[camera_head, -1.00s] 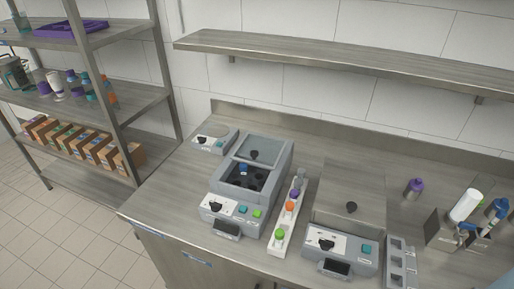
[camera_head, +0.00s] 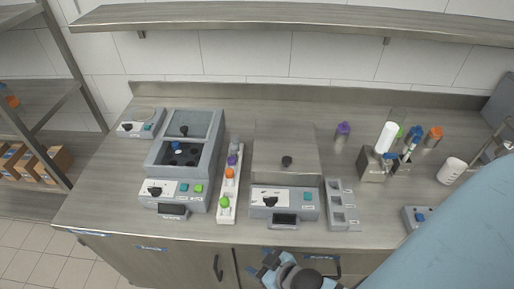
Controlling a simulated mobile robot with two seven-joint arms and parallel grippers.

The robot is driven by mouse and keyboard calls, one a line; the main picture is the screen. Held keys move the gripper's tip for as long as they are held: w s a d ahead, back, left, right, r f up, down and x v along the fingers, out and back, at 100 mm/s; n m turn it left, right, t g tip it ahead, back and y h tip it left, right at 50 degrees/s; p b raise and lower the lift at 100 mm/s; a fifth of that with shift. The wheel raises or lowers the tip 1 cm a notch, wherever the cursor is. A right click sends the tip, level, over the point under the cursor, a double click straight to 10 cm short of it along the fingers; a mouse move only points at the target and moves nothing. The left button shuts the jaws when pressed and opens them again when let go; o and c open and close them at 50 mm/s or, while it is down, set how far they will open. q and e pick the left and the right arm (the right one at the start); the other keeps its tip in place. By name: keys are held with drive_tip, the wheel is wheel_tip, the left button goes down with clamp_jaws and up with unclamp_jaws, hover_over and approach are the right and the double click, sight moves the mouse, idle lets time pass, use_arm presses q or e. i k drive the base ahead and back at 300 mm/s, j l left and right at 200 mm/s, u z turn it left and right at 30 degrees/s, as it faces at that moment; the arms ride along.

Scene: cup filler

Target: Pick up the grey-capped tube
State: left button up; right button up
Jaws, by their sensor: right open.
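The grey-capped tube (camera_head: 234,139) stands at the far end of a narrow white rack (camera_head: 227,206) on the steel counter. In front of it in the same rack are tubes with a purple cap (camera_head: 232,160), an orange cap (camera_head: 229,173) and a green cap (camera_head: 224,202). My right gripper (camera_head: 262,266) is at the bottom of the head view, near the counter's front edge. It is open, holds nothing, and is well short of the rack. My left gripper is out of view.
A grey machine with dark round wells (camera_head: 182,154) stands left of the rack. Another machine (camera_head: 283,199) stands close on its right, with a grey slotted holder (camera_head: 341,205) beside it. A purple-capped bottle (camera_head: 343,132) stands farther back. A wall shelf (camera_head: 270,20) overhangs the back.

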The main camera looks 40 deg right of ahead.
sight(233, 149)
drive_tip(key=z, duration=0.85)
